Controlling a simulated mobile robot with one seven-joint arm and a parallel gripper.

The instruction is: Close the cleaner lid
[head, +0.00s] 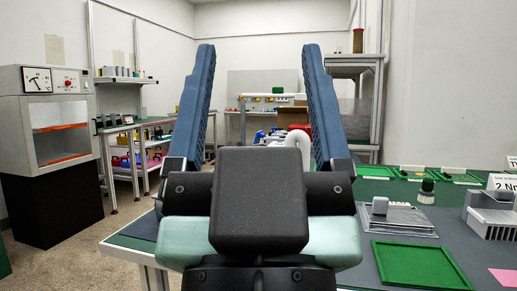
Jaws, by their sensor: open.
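My gripper (258,60) fills the middle of the head view. Its two blue fingers point up and stand wide apart, with nothing between them close up. I cannot pick out the cleaner or its lid with certainty. A grey cabinet (62,82) with a gauge panel stands at the far left on a black base. Its front shows an opening with orange-red strips inside. A white curved pipe-like thing (298,140) with red above it shows beyond my gripper, between the fingers. Its lower part is hidden behind my gripper.
On the bench at right are a green tray (378,258), a grey plate with a light block (398,218), a brush (426,190), a finned grey part (490,212) and a pink sheet (506,277). Shelves (352,68) stand behind. Open floor (110,225) lies at left.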

